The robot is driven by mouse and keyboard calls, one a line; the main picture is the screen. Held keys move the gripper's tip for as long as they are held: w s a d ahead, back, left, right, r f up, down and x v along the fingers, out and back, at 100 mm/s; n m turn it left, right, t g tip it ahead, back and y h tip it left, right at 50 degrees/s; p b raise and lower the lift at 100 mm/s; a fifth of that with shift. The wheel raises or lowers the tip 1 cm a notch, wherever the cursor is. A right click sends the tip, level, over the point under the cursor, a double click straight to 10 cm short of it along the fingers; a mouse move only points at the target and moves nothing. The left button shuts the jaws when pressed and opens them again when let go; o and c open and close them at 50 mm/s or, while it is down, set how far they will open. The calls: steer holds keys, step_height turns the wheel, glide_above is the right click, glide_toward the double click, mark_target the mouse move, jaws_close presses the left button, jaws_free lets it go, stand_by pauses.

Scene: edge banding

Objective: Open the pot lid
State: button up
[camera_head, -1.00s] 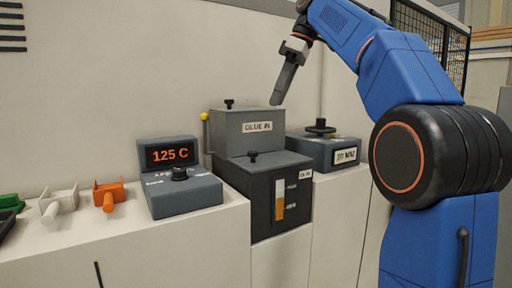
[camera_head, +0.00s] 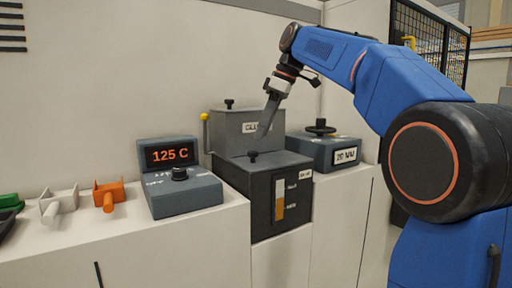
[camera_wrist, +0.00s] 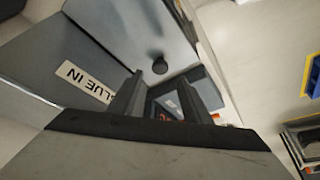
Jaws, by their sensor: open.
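The glue pot (camera_head: 262,205) is a dark grey box with a level gauge on its front. Its flat lid (camera_head: 285,160) is closed and carries a small black knob (camera_head: 252,156). In the wrist view the knob (camera_wrist: 160,66) shows on the grey lid (camera_wrist: 115,25), ahead of the fingers. My gripper (camera_head: 262,134) is open and empty, pointing down above the lid, a little above the knob and apart from it. Its two dark fingers (camera_wrist: 157,98) also show in the wrist view.
A taller grey box (camera_head: 228,130) labelled GLUE IN, with its own knob, stands right behind the lid. A temperature panel (camera_head: 180,190) reading 125 C is to the left, near a yellow-tipped lever (camera_head: 205,118). A handwheel unit (camera_head: 322,150) is to the right.

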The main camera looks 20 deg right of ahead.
mark_target(253, 152)
steer(key=shift+x, duration=3.15)
steer(key=shift+c, duration=0.6)
jaws_close()
